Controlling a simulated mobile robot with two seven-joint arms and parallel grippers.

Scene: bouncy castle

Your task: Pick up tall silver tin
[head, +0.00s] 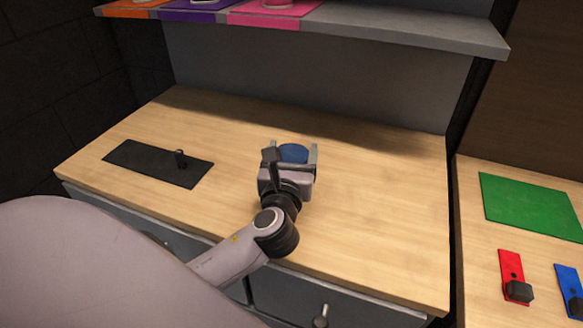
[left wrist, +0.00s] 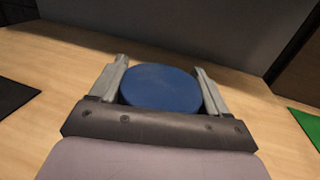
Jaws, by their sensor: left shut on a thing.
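My left gripper (head: 292,158) is over the middle of the wooden counter, with its two fingers pressed on either side of a round blue-topped object (head: 293,152). In the left wrist view the blue top (left wrist: 160,88) fills the space between the fingers of the left gripper (left wrist: 162,88). The sides of this object are hidden, so I cannot tell whether it is the tall silver tin or whether its base touches the counter. No silver surface of a tin shows in either view. My right gripper is not in view.
A black mat (head: 150,165) with a small dark upright piece lies on the counter (head: 370,200) to the left. A grey shelf (head: 400,28) overhangs the back. A second counter at the right holds a green mat (head: 530,205), a red piece (head: 512,268) and a blue piece.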

